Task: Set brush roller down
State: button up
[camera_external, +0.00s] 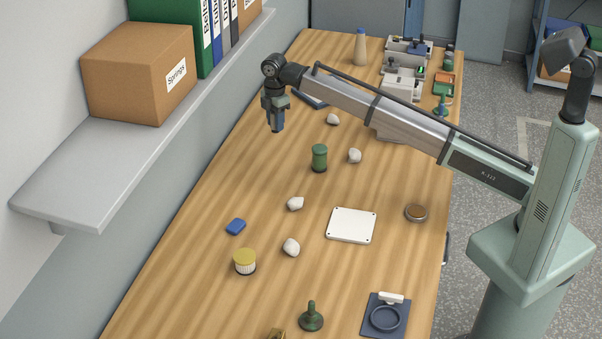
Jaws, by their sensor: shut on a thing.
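My gripper (277,126) hangs above the far left part of the wooden table, pointing down, left of and above the green cylinder. It is shut on the brush roller, which is small and dark here; its outline cannot be told apart clearly from the fingers. The gripper appears clear of the tabletop (210,200).
A green cylinder (320,158), several white lumps (291,247), a white plate (351,225), a blue block (236,226) and a yellow-topped jar (245,262) stand on the table. A shelf (120,180) with a box runs along the left wall. Wood between them is free.

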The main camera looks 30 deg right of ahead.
notch_tip(320, 180, down, 9)
dwell(0.5)
jog(key=shift+f, duration=0.15)
jog(key=o, duration=1)
jog(key=shift+o, duration=0.2)
notch_tip(320, 180, up, 12)
jog(key=shift+r, duration=0.15)
